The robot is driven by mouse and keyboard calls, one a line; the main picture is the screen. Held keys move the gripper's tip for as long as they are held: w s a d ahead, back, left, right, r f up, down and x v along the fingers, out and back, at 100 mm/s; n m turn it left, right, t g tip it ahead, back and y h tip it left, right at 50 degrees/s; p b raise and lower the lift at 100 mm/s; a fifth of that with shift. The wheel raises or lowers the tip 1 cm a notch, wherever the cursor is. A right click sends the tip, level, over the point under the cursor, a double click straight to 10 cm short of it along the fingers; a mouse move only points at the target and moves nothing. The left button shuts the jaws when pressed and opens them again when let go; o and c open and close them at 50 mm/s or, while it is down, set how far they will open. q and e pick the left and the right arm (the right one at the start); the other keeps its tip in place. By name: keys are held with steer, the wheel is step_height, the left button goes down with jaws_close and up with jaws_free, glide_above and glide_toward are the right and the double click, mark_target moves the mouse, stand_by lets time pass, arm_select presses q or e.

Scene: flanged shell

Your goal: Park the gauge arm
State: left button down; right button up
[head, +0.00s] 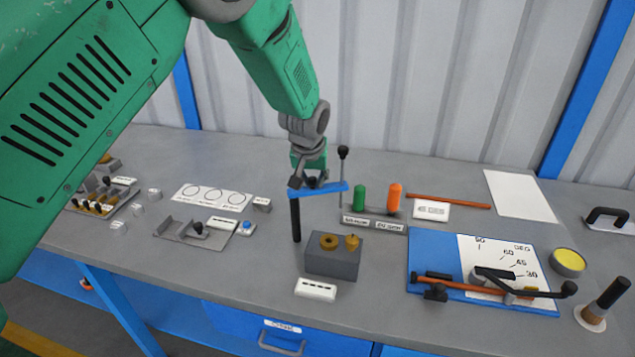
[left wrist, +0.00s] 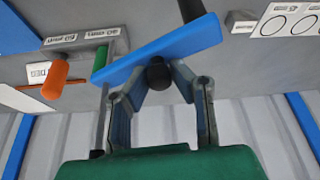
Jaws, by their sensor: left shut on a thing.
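A flat blue bar (head: 325,189), which looks like the gauge arm, sits level above the bench. A black post (head: 296,222) is under its left end, and a thin grey rod with a black ball top (head: 343,153) stands at its right end. My left gripper (head: 309,182) is above the bar, shut on its black knob (left wrist: 158,75). In the left wrist view the fingers stand either side of this knob, and the bar (left wrist: 165,48) slants across. I cannot tell whether the post touches the bench. My right gripper is out of view.
A grey block (head: 332,263) with brass pieces stands just in front. A labelled holder (head: 375,225) with green and orange pegs is to the right. A blue board (head: 428,255) with a degree scale and black-handled lever lies further right. Small fixtures (head: 195,235) lie left.

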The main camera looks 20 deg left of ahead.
arm_select(q)
steer(key=shift+w+a+f+n, duration=0.1)
steer(key=shift+w+a+n, duration=0.1)
steer(key=shift+a+n, duration=0.25)
steer(key=shift+d+n+y, duration=0.15)
steer(key=shift+n+y, duration=0.15)
steer(key=shift+n, duration=0.05)
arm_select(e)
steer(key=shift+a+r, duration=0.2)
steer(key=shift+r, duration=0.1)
arm_select(q)
steer(key=shift+w, duration=0.1)
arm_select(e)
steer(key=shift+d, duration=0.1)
arm_select(q)
steer(key=c, duration=1.4)
jaws_free()
steer(key=shift+c, duration=0.2)
steer(key=shift+d+r, duration=0.1)
steer(key=shift+r, duration=0.25)
steer(key=v, duration=1.1)
steer(key=shift+d, duration=0.15)
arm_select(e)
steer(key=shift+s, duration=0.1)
